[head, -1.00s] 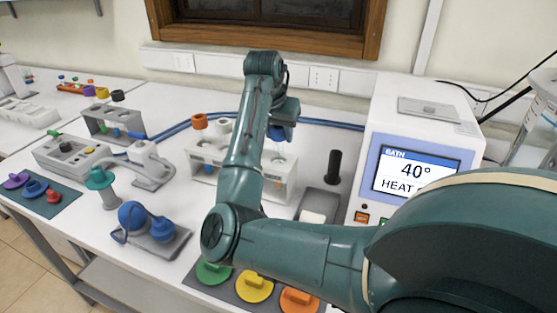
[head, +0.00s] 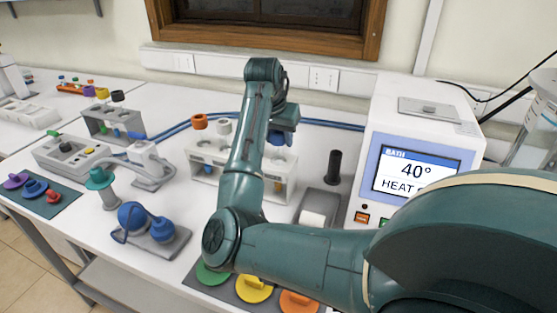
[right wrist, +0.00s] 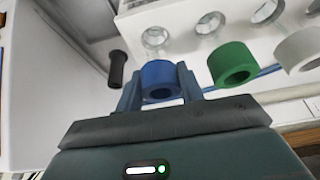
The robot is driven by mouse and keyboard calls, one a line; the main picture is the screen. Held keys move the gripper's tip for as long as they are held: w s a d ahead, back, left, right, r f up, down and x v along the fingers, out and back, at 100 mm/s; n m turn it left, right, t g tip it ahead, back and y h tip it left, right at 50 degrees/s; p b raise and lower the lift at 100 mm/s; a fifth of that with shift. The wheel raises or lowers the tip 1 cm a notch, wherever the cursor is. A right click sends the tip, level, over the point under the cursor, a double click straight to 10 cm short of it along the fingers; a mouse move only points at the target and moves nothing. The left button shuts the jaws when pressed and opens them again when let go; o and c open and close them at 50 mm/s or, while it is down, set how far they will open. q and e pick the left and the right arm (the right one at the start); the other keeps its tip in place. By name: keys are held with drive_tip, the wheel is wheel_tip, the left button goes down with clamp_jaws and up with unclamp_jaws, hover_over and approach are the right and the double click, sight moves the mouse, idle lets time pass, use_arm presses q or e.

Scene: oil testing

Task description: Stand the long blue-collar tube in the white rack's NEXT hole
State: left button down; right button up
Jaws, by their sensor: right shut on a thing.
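My right gripper (head: 284,120) is over the right end of the white rack (head: 283,190). In the right wrist view it (right wrist: 160,92) is shut on the tube's blue collar (right wrist: 160,76), one finger on each side. The blue collar also shows under the gripper in the head view (head: 277,138). It lines up with a green collar (right wrist: 232,62) and a grey-white collar (right wrist: 300,48). Several open holes (right wrist: 208,24) show in the rack's other row. The tube below the collar is hidden, so I cannot tell how deep it sits. My left gripper is not in view.
An orange-collar tube (head: 199,121) stands at the rack's left end. A black cylinder (head: 334,166) and the heating bath (head: 415,170) stand to the right. A blue-ended instrument (head: 150,225) is at the front left.

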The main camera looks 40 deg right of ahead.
drive_tip(key=o, duration=1.3)
drive_tip(key=shift+f, duration=0.1)
drive_tip(key=b+v, duration=0.1)
drive_tip(key=v, duration=1.2)
drive_tip(key=shift+a, duration=0.1)
